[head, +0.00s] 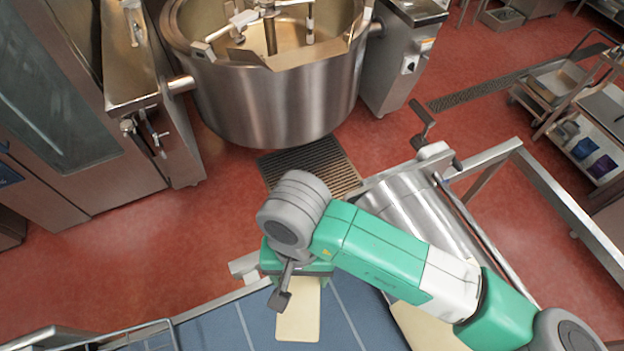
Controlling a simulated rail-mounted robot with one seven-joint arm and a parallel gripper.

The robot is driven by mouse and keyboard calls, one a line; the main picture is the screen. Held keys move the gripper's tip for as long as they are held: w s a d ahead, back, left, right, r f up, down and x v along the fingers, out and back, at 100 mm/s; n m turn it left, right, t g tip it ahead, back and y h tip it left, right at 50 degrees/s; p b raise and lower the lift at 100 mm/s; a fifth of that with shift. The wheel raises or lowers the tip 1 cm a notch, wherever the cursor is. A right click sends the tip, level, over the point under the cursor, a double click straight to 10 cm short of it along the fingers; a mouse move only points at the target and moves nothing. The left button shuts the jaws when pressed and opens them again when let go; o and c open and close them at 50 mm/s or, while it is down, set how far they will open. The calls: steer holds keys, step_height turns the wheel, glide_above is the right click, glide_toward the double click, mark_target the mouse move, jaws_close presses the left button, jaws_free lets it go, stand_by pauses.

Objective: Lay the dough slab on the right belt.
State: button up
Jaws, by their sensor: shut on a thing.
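A pale cream dough slab (299,318) shows below my gripper (297,278), at the bottom middle of the head view. My gripper is shut on the slab's far end, and the wrist above hides that end and most of the fingers. The slab is over a blue-grey belt surface (235,325) with thin seams. I cannot tell whether the slab touches this surface or hangs just above it. Another pale cream sheet (428,328) shows at the lower right, partly behind my arm. I cannot tell from this view which surface is the right belt.
A large steel kettle (275,98) with a mixing tool stands at the back, with a floor grate (315,166) in front. A steel roller machine (412,205) with a railing stands right of my gripper. A wire rack (125,337) is at the lower left. A trolley (585,135) stands far right.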

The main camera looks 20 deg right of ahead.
steer(key=s+f+n, duration=0.1)
steer(key=s+f, duration=0.3)
steer(key=s, duration=0.3)
steer(key=s+f+n+b, duration=0.1)
steer(key=s+f+n, duration=0.1)
steer(key=s+f, duration=0.3)
steer(key=s+f+n+b, duration=0.1)
steer(key=s+f, duration=0.4)
steer(key=s, duration=0.5)
steer(key=shift+a+n+h, duration=0.25)
steer(key=shift+n+h, duration=0.15)
steer(key=shift+n, duration=0.2)
steer(key=a+p, duration=0.1)
steer(key=a, duration=0.4)
steer(key=a+p, duration=0.1)
steer(key=a, duration=0.4)
steer(key=a+f+p, duration=0.1)
steer(key=a, duration=0.5)
steer(key=shift+s+f, duration=0.1)
steer(key=shift+s, duration=0.05)
steer(key=shift+f, duration=0.1)
steer(key=shift+f+p, duration=0.3)
steer(key=shift+f, duration=1.5)
